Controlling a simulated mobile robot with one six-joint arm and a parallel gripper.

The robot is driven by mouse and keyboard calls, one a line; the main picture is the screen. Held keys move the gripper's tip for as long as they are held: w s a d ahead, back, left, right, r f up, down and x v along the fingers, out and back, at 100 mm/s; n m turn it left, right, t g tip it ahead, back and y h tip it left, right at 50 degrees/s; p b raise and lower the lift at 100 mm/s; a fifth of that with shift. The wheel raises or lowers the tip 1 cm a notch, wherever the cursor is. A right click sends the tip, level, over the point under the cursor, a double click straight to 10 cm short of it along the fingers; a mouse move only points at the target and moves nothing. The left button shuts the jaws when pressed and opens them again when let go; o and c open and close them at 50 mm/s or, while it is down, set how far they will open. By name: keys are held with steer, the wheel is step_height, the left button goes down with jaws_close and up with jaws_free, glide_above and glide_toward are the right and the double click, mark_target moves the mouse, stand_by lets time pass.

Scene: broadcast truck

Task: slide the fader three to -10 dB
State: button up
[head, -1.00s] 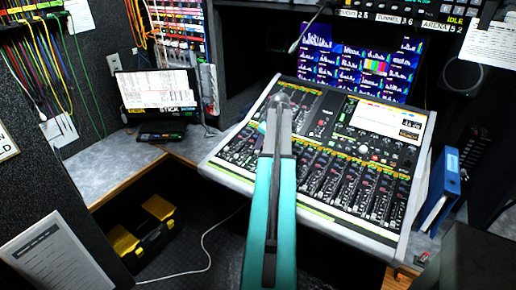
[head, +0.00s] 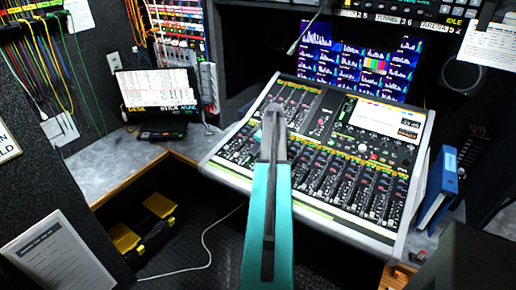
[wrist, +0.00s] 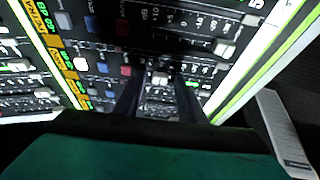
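The mixing console (head: 318,222) has a sloped panel with a row of channel faders. In the head view my arm reaches over its left part and hides some strips; my gripper (head: 273,118) shows small there, its fingers unclear. In the wrist view two dark fingers of my gripper (wrist: 159,98) stand apart close to the panel. A light grey fader cap (wrist: 159,77) shows between them, with dark gaps beside it. Another fader cap (wrist: 223,48) sits on a neighbouring strip with printed dB marks. I cannot read which channel is number three.
A screen with coloured meters (head: 360,62) stands behind the console. A blue binder (head: 437,188) is at its right end. A laptop-like display (head: 157,90) is on the left desk. A black and yellow toolbox (head: 147,228) lies below.

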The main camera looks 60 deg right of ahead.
jaws_close()
steer(key=shift+a+f+b, duration=0.15)
steer(key=shift+a+b, duration=0.25)
steer(key=shift+a, duration=0.5)
steer(key=shift+a+f+b, duration=0.1)
steer(key=shift+a+b, duration=0.25)
steer(key=shift+a, duration=0.55)
steer(key=shift+o, duration=0.3)
jaws_free()
steer(key=shift+r, duration=0.1)
steer(key=b+v, duration=0.3)
steer(key=v, duration=1)
steer(key=shift+r, duration=0.3)
steer(key=shift+s, duration=0.1)
